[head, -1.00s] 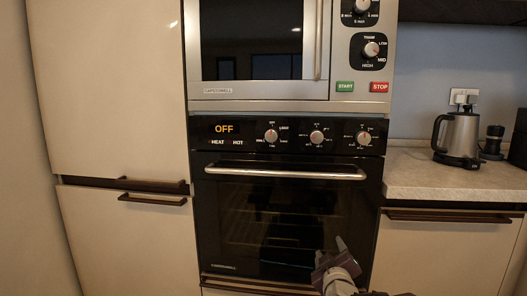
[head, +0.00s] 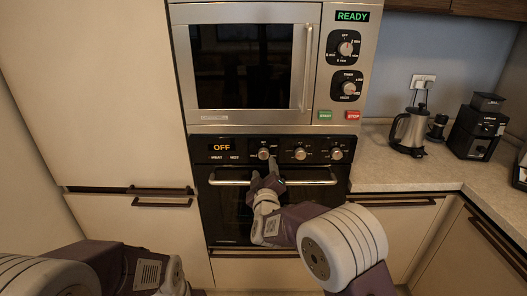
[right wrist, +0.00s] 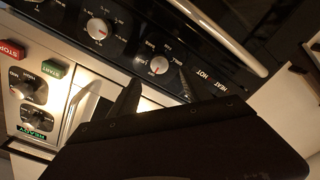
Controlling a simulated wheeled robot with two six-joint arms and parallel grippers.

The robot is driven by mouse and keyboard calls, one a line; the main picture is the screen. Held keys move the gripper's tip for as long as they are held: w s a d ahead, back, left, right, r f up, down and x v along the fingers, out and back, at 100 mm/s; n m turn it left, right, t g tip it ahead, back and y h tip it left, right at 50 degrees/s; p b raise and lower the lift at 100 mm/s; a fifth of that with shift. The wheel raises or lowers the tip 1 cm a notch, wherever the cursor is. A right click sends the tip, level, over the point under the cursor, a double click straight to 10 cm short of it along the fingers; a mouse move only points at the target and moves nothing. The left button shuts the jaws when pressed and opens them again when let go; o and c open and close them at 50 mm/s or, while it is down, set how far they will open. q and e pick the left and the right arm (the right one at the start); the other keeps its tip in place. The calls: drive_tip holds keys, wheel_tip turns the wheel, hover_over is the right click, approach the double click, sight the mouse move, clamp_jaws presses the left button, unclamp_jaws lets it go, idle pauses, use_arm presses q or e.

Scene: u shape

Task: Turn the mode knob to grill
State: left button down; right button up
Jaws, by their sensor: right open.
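The black oven panel (head: 228,157) carries three silver knobs in a row: left (head: 263,153), middle (head: 299,153) and right (head: 336,154). My right gripper (head: 266,172) is open and empty, in front of the panel just below the left knob. In the right wrist view, the left knob (right wrist: 158,65) with its red mark lies just beyond the open fingertips (right wrist: 158,90), apparently not touched. The middle knob (right wrist: 97,28) is farther left there. My left gripper is out of view.
The oven handle (head: 315,182) runs across below the knobs, close to my right gripper. A microwave (head: 255,128) with a READY display (head: 352,16) sits above. A kettle (head: 411,130) and a coffee grinder (head: 477,128) stand on the right counter (head: 375,172).

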sight(264, 156)
drive_tip(key=w, duration=0.8)
drive_tip(key=shift+w+p, duration=0.2)
drive_tip(key=shift+p, duration=0.2)
clamp_jaws()
